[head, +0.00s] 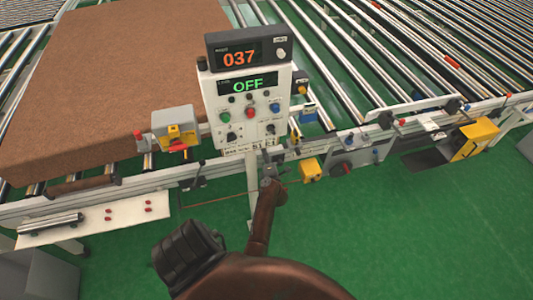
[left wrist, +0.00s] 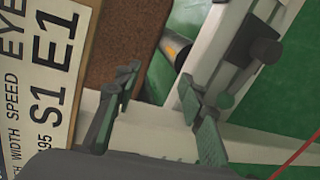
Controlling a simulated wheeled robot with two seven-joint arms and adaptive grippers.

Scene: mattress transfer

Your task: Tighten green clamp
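My left gripper (head: 270,180) is at the front rail of the conveyor, just below the control panel (head: 247,110). In the left wrist view its two fingers (left wrist: 158,105) stand apart with nothing held between them. The pale rail (left wrist: 150,133) passes behind the fingers. A dark fitting (left wrist: 250,48) sits on the rail to the right of the fingers. My right gripper is not in view.
A large brown mattress slab (head: 110,75) lies on the rollers at left. The panel reads 037 and OFF. A grey-yellow box (head: 175,130), a yellow block (head: 310,170) and a yellow bracket (head: 475,138) line the rail. The green floor (head: 420,230) at front right is clear.

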